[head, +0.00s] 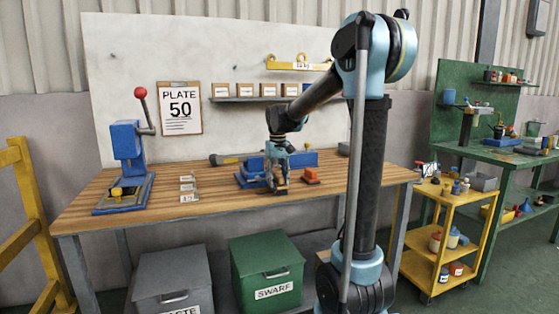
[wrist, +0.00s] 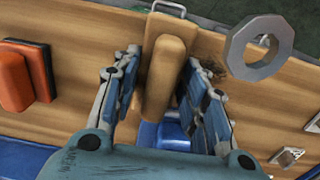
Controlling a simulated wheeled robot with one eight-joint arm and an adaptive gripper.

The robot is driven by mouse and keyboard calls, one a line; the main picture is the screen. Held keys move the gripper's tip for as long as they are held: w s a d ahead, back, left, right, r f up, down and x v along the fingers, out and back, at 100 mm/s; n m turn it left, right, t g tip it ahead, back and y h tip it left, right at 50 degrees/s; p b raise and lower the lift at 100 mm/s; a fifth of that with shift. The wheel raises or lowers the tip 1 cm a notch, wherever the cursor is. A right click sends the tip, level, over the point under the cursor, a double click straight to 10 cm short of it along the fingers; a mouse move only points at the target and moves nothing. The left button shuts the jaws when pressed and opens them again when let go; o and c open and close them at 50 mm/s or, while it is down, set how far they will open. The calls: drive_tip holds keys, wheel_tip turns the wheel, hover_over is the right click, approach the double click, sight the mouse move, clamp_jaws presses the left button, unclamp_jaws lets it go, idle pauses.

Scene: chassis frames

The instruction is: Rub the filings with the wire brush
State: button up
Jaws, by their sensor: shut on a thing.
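My gripper (head: 281,183) points down over the wooden workbench, in front of the blue vise (head: 250,176). In the wrist view my gripper (wrist: 165,85) is shut on the brown wooden body of the wire brush (wrist: 168,62). Its bristles are hidden beneath it. Dark specks that look like the filings (wrist: 207,70) show on the bench beside the right finger, partly covered by it. I cannot tell whether the brush touches the bench.
A grey octagonal ring (wrist: 236,50) shows to the right of the brush. An orange block (head: 311,176) lies right of my gripper. White-labelled cards (head: 187,186) and a blue press (head: 125,160) are on the left. A green swarf bin (head: 267,275) stands below the bench.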

sight(278, 175)
drive_tip(key=shift+r, duration=4.2)
drive_tip(key=shift+f, duration=0.1)
